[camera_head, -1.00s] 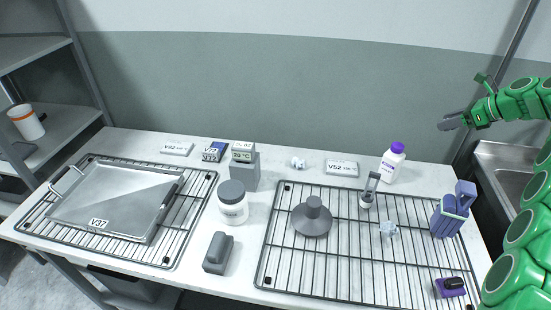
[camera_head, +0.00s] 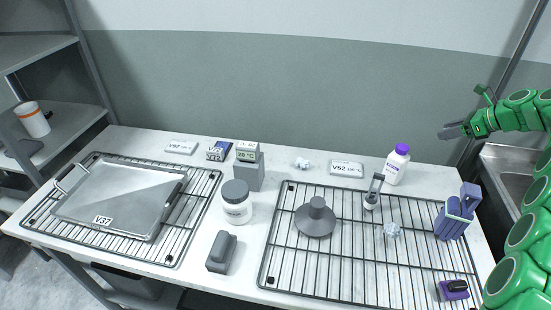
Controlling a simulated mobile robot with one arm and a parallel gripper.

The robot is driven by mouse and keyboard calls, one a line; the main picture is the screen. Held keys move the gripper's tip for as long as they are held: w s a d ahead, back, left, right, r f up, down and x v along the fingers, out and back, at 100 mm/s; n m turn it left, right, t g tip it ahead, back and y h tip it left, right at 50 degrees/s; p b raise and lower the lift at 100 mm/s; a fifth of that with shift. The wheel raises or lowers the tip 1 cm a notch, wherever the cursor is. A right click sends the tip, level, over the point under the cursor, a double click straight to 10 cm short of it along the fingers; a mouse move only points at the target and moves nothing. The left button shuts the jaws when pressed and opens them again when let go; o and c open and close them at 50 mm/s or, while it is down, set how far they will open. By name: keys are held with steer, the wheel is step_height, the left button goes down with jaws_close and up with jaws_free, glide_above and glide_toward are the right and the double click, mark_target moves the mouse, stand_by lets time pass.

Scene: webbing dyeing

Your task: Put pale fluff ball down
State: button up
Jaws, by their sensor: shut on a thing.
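My gripper (camera_head: 452,131) is at the right, raised in front of the wall, well above the table and near its back right corner. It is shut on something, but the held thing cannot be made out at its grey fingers. One small pale fluffy piece (camera_head: 302,163) lies on the white table behind the right wire rack. Another pale bluish-white fluffy piece (camera_head: 391,230) lies on the right wire rack (camera_head: 300,294). My gripper is apart from both pieces.
A purple-capped bottle (camera_head: 396,165), label block V52 (camera_head: 346,169), grey cone (camera_head: 316,219), purple holder (camera_head: 452,222) and white jar (camera_head: 237,205) stand around. A metal tray (camera_head: 110,200) lies on the left rack. A sink (camera_head: 515,160) is at right. Bare table shows between the racks.

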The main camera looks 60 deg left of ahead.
step_height(320, 180, down, 20)
steer(key=shift+r, duration=0.2)
stand_by(0.8)
steer(key=o, duration=1)
steer(key=v, duration=1.2)
